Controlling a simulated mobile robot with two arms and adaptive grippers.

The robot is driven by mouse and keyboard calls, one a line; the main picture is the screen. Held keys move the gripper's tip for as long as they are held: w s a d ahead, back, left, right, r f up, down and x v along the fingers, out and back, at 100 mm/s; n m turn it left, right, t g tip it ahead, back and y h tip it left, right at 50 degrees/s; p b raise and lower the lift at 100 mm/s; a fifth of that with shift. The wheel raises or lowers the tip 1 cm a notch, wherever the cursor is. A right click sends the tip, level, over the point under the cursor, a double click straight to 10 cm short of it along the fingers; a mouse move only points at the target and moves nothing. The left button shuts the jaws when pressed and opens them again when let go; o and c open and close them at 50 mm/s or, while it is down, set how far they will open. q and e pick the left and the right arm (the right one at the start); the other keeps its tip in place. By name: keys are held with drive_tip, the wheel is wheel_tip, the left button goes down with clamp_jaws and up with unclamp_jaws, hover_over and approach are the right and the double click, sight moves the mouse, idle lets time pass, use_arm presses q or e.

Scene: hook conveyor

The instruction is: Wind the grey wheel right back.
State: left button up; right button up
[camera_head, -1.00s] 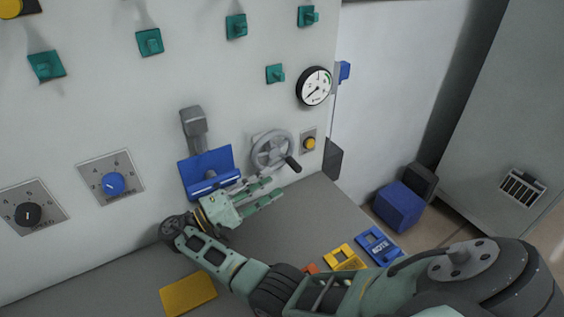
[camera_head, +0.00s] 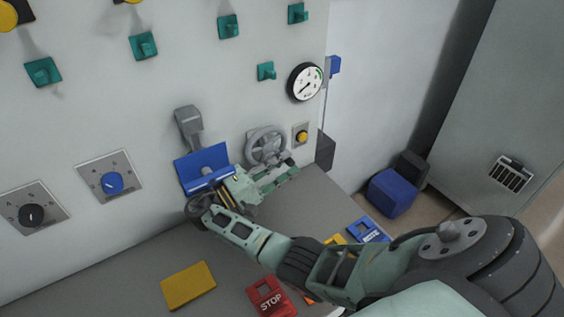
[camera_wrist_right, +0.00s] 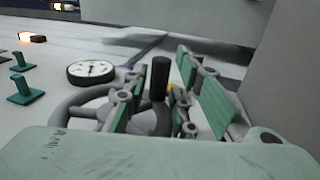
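The grey wheel (camera_head: 266,146) is mounted on the pale wall panel, low and right of the blue holder. Its black handle (camera_wrist_right: 160,79) stands out from the rim in the wrist view. My right gripper (camera_head: 283,176) is at the lower right of the wheel. In the wrist view its green fingers (camera_wrist_right: 164,98) are apart, one on each side of the handle, with a gap visible on the right. I cannot tell whether either finger touches it. The head view shows the handle partly hidden by the fingers. My left gripper is not in view.
A round gauge (camera_head: 305,82) and a yellow button (camera_head: 302,137) are close to the wheel. A blue holder (camera_head: 203,169) is just left of my gripper. Red (camera_head: 271,297), yellow (camera_head: 188,286) and blue (camera_head: 367,231) plates lie on the grey counter (camera_head: 130,267).

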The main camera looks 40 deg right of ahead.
clamp_jaws()
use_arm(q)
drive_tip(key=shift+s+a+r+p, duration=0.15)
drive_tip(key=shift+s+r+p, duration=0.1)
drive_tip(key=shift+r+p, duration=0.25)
use_arm(e)
drive_tip(key=shift+w+a+y, duration=0.15)
drive_tip(key=shift+a+y, duration=0.1)
drive_tip(key=shift+y, duration=0.45)
drive_tip(key=shift+o, duration=2)
unclamp_jaws()
drive_tip(key=shift+r, duration=0.1)
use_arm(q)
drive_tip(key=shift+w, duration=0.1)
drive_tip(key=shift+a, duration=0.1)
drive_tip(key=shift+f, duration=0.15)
use_arm(e)
drive_tip(key=shift+f, duration=0.2)
